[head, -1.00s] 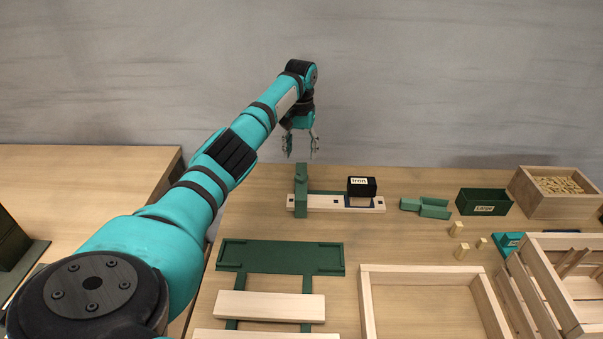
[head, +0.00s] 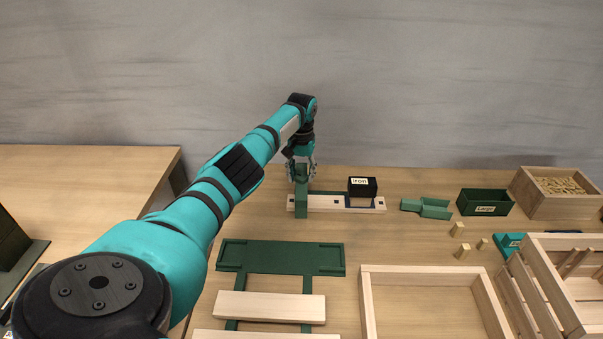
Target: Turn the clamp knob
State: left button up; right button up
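The green clamp (head: 301,201) stands upright at the left end of a pale wooden strip (head: 325,204) at the back of the table. Its knob is at the top, mostly hidden by my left gripper. My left gripper (head: 302,176) points down at the clamp's top, with its fingers on either side of the knob. The fingers look spaced apart; whether they touch the knob is too small to tell. My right gripper is not in view.
A black block labelled "Iron" (head: 362,187) sits on the strip, right of the clamp. A green bracket (head: 427,208), a green "Large" box (head: 485,202) and a wooden box (head: 528,198) stand further right. A green frame (head: 280,257) and wooden crate parts lie in front.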

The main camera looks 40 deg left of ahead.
pick_arm(q)
jog(key=c, duration=0.7)
jog(key=shift+r+n+p, duration=0.2)
jog(key=shift+n+p, duration=0.3)
jog(key=shift+p, duration=0.25)
jog(key=shift+n+p, duration=0.6)
jog(key=shift+n, duration=0.1)
jog(key=shift+n+p, duration=0.5)
jog(key=shift+n, duration=0.5)
jog(key=shift+f+n+p, duration=0.15)
jog(key=shift+n+p, duration=0.15)
jog(key=shift+n, duration=0.6)
jog(key=o, duration=1.1)
